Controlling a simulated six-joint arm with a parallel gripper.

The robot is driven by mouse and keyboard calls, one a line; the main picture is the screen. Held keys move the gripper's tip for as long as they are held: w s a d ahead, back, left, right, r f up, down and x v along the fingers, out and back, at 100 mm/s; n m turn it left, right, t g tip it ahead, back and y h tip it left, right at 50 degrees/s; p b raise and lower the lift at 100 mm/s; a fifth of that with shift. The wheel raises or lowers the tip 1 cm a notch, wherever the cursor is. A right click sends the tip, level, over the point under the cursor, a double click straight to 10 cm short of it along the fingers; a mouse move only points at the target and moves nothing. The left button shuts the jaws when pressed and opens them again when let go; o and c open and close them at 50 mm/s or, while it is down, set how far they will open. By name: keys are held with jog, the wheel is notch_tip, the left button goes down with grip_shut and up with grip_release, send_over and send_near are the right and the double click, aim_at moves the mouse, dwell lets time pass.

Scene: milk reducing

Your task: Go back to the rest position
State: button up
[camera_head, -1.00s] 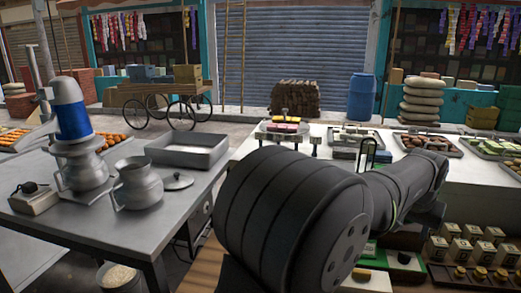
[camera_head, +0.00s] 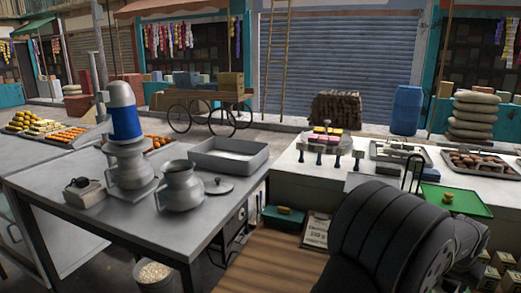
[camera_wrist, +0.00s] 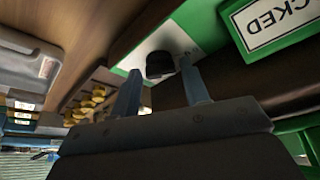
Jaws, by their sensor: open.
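My arm shows at the lower right of the head view, with its large dark joint in front. My gripper is hidden there. In the wrist view my gripper (camera_wrist: 159,68) shows two thin blue-grey fingers, apart, with nothing held between them. Beyond the fingers are a round black knob (camera_wrist: 160,64) on a white and green surface and a green-framed sign (camera_wrist: 270,22) with upside-down lettering. I cannot tell the distance from the fingers to the knob.
A white counter (camera_head: 310,178) with trays and a green tray (camera_head: 462,203) lies at right, near my arm.

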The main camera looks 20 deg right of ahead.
jog(key=shift+r, duration=0.1)
jog(key=v, duration=1.7)
jog(key=x, duration=1.7)
jog(key=shift+a, duration=0.1)
jog(key=shift+w+m, duration=0.1)
jog(key=shift+m, duration=0.4)
jog(key=shift+w+m+g, duration=0.15)
jog(key=shift+m+g, duration=0.45)
jog(key=shift+m, duration=0.75)
jog(key=shift+w+m+g, duration=0.15)
jog(key=shift+m+g, duration=0.45)
jog(key=shift+m, duration=0.75)
jog(key=m, duration=0.2)
jog(key=m+g, duration=0.1)
jog(key=m+g+y, duration=0.1)
jog(key=m, duration=0.1)
jog(key=shift+w+d+m, duration=0.25)
jog(key=shift+m, duration=0.05)
jog(key=shift+v, duration=1.3)
